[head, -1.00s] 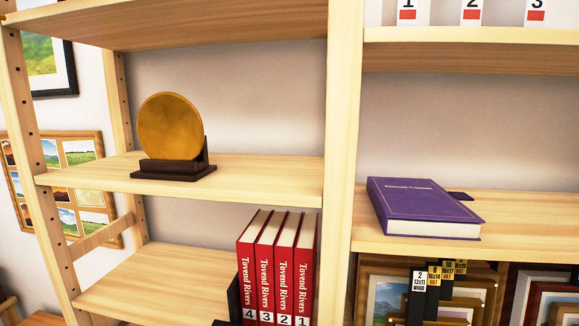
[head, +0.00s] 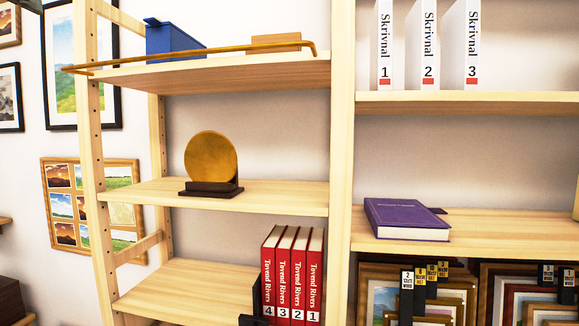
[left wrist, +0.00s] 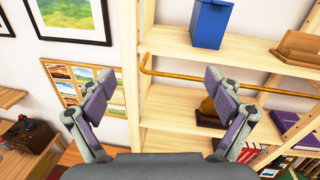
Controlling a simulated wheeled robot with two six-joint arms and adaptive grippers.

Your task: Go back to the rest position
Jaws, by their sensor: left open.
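My left gripper (left wrist: 155,92) shows in the left wrist view with its two fingers spread wide and nothing between them. It is in front of the wooden shelf unit (left wrist: 180,125), near the brass rail (left wrist: 215,84) of the top shelf. No gripper shows clearly in the head view, and my right gripper is not in view. A round gold disc on a dark stand (head: 211,157) stands on the middle left shelf; in the left wrist view the disc (left wrist: 208,108) is partly hidden behind a finger.
A blue box (head: 175,38) and a wooden piece (head: 276,41) sit on the top shelf behind the rail. Red books (head: 291,275) stand on the lower left shelf. A purple book (head: 405,218) lies flat at right, below white binders (head: 424,45). Framed prints (head: 85,65) hang at left.

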